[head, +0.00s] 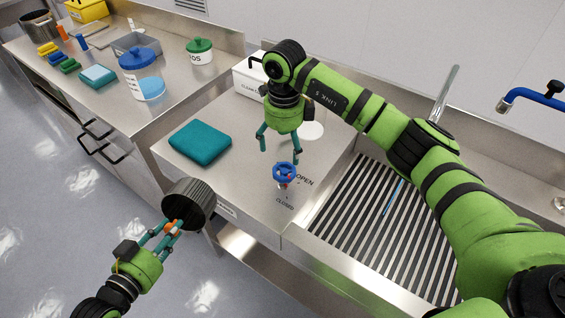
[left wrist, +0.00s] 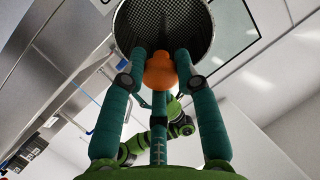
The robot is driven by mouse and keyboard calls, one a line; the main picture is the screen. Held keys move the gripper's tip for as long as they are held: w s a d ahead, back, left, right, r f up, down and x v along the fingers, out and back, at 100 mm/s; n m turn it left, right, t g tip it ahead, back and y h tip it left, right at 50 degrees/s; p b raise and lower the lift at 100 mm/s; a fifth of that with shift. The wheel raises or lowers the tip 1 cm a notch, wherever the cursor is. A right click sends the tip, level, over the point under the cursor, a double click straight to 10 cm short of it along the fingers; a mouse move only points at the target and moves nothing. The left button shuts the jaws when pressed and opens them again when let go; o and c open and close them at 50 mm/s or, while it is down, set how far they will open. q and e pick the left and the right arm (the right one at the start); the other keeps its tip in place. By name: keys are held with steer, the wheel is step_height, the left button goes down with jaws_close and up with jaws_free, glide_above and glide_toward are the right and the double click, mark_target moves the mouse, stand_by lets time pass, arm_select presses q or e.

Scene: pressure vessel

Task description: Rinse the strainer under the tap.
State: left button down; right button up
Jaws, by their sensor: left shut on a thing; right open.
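The strainer (head: 188,203) is a dark mesh cylinder with an orange knob. My left gripper (head: 170,230) is shut on the knob and holds the strainer tilted in the air, in front of the counter's edge. The left wrist view shows the mesh basket (left wrist: 163,25) and the orange knob (left wrist: 160,72) between the fingers. My right gripper (head: 280,152) is open and points down just above and behind a blue handwheel (head: 285,172) marked OPEN and CLOSED. I cannot tell whether it touches the wheel. A grey upright pipe (head: 444,95) rises behind the slatted sink.
The sink's striped grate (head: 365,220) lies right of the handwheel, partly behind my right arm. A folded teal cloth (head: 200,142) lies on the counter. A blue-lidded jar (head: 142,75) and several items stand on the left bench.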

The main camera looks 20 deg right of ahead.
mark_target(284, 170)
arm_select(q)
step_height(284, 170, up, 3)
steer(key=shift+f+p, duration=0.1)
steer(key=shift+p, duration=1)
arm_select(e)
step_height(284, 170, down, 8)
steer(key=shift+f, duration=0.2)
steer(key=c, duration=1.1)
